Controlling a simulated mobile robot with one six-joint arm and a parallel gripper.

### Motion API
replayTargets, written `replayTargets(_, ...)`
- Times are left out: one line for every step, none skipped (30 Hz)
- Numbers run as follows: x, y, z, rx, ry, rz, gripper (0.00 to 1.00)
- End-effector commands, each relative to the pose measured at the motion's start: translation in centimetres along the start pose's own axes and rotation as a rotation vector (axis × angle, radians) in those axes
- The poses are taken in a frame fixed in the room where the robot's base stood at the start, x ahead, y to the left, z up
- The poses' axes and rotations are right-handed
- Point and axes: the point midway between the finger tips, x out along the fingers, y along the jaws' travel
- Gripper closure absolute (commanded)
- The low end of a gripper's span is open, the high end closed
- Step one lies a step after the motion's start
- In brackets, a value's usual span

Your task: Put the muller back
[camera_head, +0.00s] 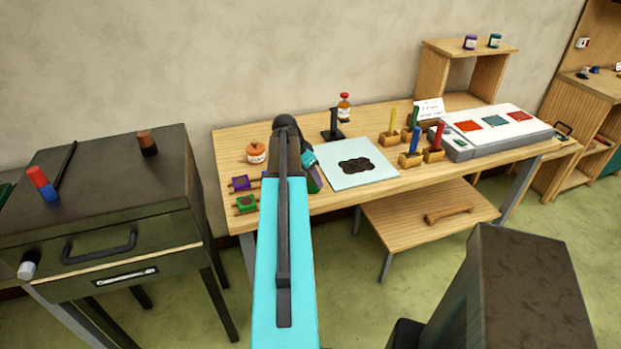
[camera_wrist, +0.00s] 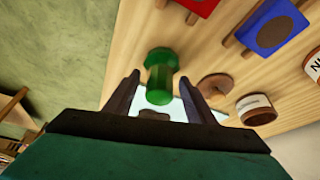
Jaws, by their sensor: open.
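The muller looks to be the green, glass-like piece with a wide end and a narrower body (camera_wrist: 160,75) in the wrist view. It sits between my gripper's (camera_wrist: 159,79) two dark fingers, which are spread apart with gaps beside it. In the head view only a dark green part of it (camera_head: 315,181) shows beside my arm, at the left of the pale glass slab. The slab (camera_head: 345,180) carries a dark smear. A black stand (camera_head: 332,130) is behind the slab. My arm hides the fingers in the head view.
An orange-topped jar (camera_head: 257,153) and small coloured blocks (camera_head: 246,203) are on the wooden table (camera_head: 233,135) left of my arm. Several wood-based coloured sticks (camera_head: 410,159) and a white tray (camera_head: 515,137) are at the right. A dark cabinet (camera_head: 110,170) stands at the left.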

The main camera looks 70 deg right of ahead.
Motion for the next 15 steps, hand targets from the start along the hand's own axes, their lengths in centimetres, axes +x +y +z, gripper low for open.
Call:
replayTargets(-0.2, 0.0, -0.1, 0.000, 0.000, 0.000, 0.50)
replayTargets(-0.3, 0.0, -0.1, 0.000, 0.000, 0.000, 0.50)
replayTargets(-0.4, 0.0, -0.1, 0.000, 0.000, -0.001, 0.50)
replayTargets(-0.5, 0.0, 0.0, 0.000, 0.001, -0.001, 0.50)
replayTargets(-0.7, 0.0, 0.0, 0.000, 0.001, -0.001, 0.50)
replayTargets(-1.0, -0.1, 0.0, 0.000, 0.001, -0.001, 0.50)
replayTargets(-1.2, -0.1, 0.0, -0.001, 0.001, -0.002, 0.50)
replayTargets(-1.5, -0.1, 0.0, 0.000, 0.001, -0.002, 0.50)
replayTargets(-1.9, -0.1, 0.0, 0.000, 0.001, -0.002, 0.50)
replayTargets(-2.2, 0.0, 0.0, 0.000, 0.001, -0.002, 0.50)
replayTargets(-2.5, 0.0, 0.0, 0.000, 0.001, -0.002, 0.50)
replayTargets(-2.9, 0.0, 0.0, 0.000, 0.001, -0.002, 0.50)
replayTargets(-3.2, 0.0, 0.0, 0.000, 0.001, -0.002, 0.50)
replayTargets(-3.6, 0.0, 0.0, 0.000, 0.001, -0.002, 0.50)
replayTargets(-4.0, 0.0, 0.0, 0.000, 0.001, -0.002, 0.50)
